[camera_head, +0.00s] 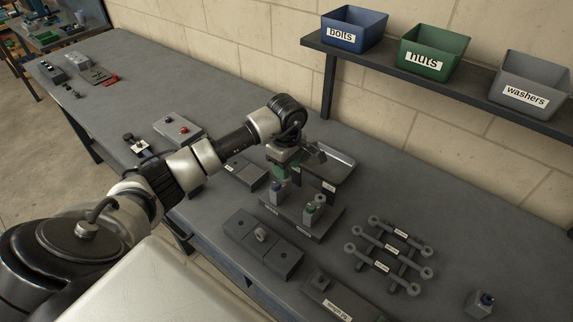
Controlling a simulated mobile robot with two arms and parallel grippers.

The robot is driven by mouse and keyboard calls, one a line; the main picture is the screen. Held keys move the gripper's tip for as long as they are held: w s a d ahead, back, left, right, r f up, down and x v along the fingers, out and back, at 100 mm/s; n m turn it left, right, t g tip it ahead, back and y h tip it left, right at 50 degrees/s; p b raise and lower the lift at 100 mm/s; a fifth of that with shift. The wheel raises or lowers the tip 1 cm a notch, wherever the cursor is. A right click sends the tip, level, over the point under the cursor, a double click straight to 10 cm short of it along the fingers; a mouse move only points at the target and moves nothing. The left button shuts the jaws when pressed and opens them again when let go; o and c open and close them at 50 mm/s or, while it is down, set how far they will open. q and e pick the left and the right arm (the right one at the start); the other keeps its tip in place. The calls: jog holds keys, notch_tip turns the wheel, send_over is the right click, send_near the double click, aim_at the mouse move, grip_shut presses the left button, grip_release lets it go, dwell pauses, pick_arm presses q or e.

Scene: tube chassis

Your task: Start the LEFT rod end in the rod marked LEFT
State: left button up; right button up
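Several grey rods with pale labels and rings at their ends lie side by side on a dark rack: a far rod (400,235), a middle rod (391,250) and a near rod (382,267). The label words are too small to read, so I cannot tell which is LEFT. My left gripper (283,172) points down above the back of a small dark stand (306,232), well left of the rods. Its fingers are small and dark, and I cannot tell whether they hold anything. My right gripper is not in view.
The stand holds small blue- and green-topped pieces (312,212). A grey tray (338,166) lies behind the gripper. Bins stand on a wall shelf (440,80). The bench right of the rods is mostly clear.

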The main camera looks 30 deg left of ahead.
pick_arm(q)
jog(key=shift+r, duration=0.1)
notch_tip(320, 180, up, 10)
jog(key=b, duration=0.2)
jog(key=shift+f+b, duration=0.25)
jog(key=shift+b, duration=0.15)
jog(key=shift+r, duration=0.6)
